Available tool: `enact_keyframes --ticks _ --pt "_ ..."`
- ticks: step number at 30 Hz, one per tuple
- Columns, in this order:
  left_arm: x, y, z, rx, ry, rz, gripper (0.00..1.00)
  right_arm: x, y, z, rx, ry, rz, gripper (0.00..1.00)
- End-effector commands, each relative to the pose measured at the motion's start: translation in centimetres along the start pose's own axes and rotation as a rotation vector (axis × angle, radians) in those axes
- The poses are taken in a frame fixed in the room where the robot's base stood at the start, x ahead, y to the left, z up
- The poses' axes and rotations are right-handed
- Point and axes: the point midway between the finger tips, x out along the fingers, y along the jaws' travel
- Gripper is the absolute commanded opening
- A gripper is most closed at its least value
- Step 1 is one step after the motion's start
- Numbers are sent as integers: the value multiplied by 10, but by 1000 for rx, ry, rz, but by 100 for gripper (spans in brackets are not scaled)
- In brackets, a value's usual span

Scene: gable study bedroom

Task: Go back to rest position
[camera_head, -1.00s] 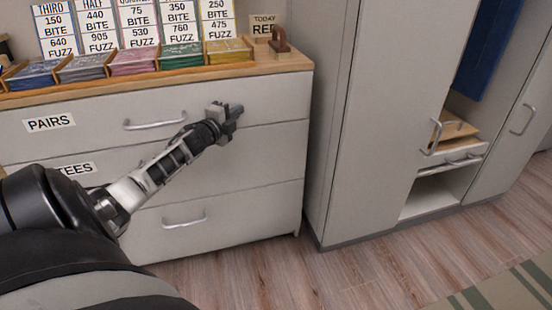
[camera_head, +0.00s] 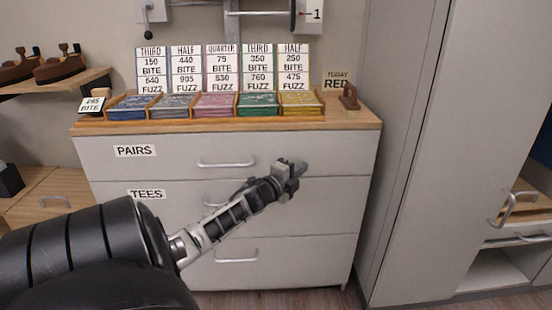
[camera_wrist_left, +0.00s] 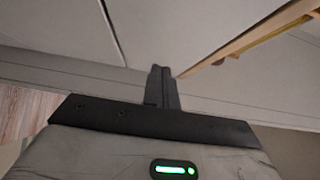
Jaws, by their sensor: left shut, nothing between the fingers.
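My left gripper (camera_head: 296,172) is in front of the white chest of drawers (camera_head: 330,222), near the gap between its top and middle drawers. My left arm reaches in from the lower left of the head view. In the left wrist view, the gripper's dark fingers (camera_wrist_left: 163,86) are together with nothing between them. The pale drawer fronts and the wooden top edge (camera_wrist_left: 245,42) lie beyond them. I cannot tell whether the gripper touches the chest. My right gripper is not in view.
The chest top (camera_head: 350,118) holds a divided tray of coloured packets, price cards and a brown stamp (camera_head: 349,97). A tall grey cabinet (camera_head: 425,170) stands at the right, with an open compartment beyond. A wooden shelf (camera_head: 60,85) is at the left.

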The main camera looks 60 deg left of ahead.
Motion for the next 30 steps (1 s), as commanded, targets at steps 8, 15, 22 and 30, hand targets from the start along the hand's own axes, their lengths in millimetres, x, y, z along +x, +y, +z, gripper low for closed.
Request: enact_keyframes --ticks 8,15,22,30 --pt "-60 3 0 1 2 7 0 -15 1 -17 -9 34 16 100" --pt "-86 3 0 1 3 4 0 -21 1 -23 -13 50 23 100" --pt "-88 3 0 1 3 3 0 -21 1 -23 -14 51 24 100" --pt "-108 23 -55 -195 27 106 0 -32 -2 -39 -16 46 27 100"
